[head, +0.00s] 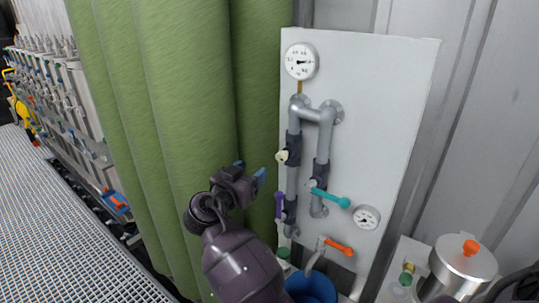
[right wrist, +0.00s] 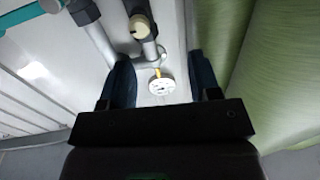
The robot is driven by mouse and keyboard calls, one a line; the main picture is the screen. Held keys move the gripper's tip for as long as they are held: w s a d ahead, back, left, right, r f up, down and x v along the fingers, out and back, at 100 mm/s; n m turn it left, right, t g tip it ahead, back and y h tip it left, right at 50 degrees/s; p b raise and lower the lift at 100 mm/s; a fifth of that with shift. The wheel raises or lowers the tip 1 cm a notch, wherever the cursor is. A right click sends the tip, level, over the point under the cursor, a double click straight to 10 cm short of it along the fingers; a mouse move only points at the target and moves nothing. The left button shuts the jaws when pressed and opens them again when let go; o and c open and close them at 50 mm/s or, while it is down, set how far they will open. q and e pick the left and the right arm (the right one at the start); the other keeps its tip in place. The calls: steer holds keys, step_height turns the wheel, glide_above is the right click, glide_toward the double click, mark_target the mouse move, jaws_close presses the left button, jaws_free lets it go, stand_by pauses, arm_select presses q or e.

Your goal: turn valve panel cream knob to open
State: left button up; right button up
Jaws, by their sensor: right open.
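The white valve panel (head: 390,110) stands right of the green curtain in the head view. Its cream knob (head: 282,157) sits on the left grey pipe, at a dark valve body. The cream knob also shows at the top of the right wrist view (right wrist: 139,27). My right gripper (head: 250,173) is open and empty, left of the panel and a little below the cream knob, apart from it. In the right wrist view its two dark fingers (right wrist: 165,85) are spread, with the knob beyond them. My left gripper is in neither view.
The panel also carries a teal lever (head: 331,198), a purple handle (head: 279,205), an orange lever (head: 339,247) and two gauges (head: 301,61). A blue bucket (head: 312,287) is below. A metal vessel (head: 462,265) stands at right. The green curtain (head: 190,100) hangs close to my right arm.

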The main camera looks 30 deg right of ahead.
mark_target(279, 159)
steer(key=d+m+p, duration=0.1)
steer(key=d, duration=0.2)
steer(key=w+d+m+g+p, duration=0.1)
steer(key=d, duration=0.3)
steer(key=w+d+m+g+p, duration=0.1)
steer(key=d, duration=0.2)
steer(key=shift+w+d+m+h, duration=0.25)
steer(key=shift+d+m+h, duration=0.05)
steer(key=shift+d+h, duration=0.1)
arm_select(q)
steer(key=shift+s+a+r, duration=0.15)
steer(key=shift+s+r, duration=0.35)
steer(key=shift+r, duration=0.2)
arm_select(e)
steer(key=c, duration=0.9)
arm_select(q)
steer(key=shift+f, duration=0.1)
